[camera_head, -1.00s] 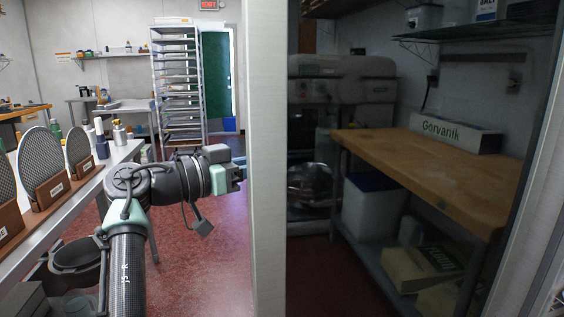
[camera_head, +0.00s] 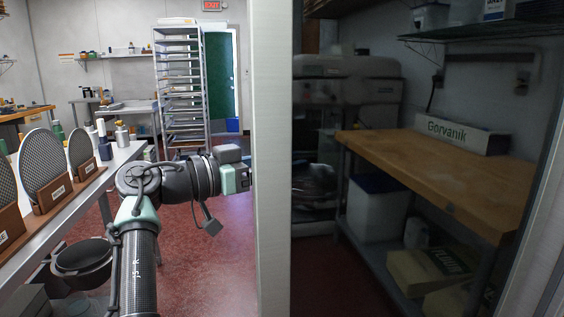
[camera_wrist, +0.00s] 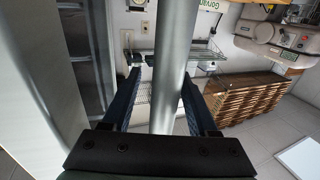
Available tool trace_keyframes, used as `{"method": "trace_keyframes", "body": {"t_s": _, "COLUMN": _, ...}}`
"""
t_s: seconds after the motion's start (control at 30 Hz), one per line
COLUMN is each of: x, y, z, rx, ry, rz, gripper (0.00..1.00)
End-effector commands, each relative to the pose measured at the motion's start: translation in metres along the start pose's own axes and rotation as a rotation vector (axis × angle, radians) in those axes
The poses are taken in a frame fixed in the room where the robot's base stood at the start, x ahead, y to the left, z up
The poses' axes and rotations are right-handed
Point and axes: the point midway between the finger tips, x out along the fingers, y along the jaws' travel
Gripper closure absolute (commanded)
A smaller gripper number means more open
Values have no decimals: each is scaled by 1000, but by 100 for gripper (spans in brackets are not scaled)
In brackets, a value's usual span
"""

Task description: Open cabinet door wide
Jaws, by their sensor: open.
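The cabinet door shows in the head view as a pale upright frame edge (camera_head: 269,160) with a dark see-through pane (camera_head: 335,255) to its right. My gripper reaches this edge from the left in the head view, and its fingers are hidden behind the edge there. In the wrist view a round silver bar (camera_wrist: 174,60), seemingly the door's handle, runs between the fingers of my gripper (camera_wrist: 161,78). The dark fingers are open, one on each side of the bar. Floor gaps show beside the bar, and I cannot tell whether either finger touches it.
A grey table (camera_head: 120,158) with round mesh discs on wooden stands is at the left. A tall tray rack (camera_head: 180,90) stands behind. Red floor (camera_head: 200,265) is open between table and door. A wooden-topped bench (camera_head: 430,165) shows through the pane.

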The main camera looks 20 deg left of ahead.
Motion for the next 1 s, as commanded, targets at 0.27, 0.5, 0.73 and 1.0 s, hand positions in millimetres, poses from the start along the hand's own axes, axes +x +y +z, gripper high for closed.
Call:
{"method": "trace_keyframes", "body": {"t_s": 0.27, "x": -7, "y": -2, "z": 0, "rx": 0, "ry": 2, "rz": -5, "gripper": 41}}
{"method": "trace_keyframes", "body": {"t_s": 0.5, "x": -49, "y": -2, "z": 0, "rx": 0, "ry": 3, "rz": -8, "gripper": 41}}
{"method": "trace_keyframes", "body": {"t_s": 0.73, "x": -99, "y": -1, "z": 0, "rx": 0, "ry": 2, "rz": -6, "gripper": 41}}
{"method": "trace_keyframes", "body": {"t_s": 1.0, "x": -129, "y": 0, "z": 0, "rx": 0, "ry": 1, "rz": -2, "gripper": 41}}
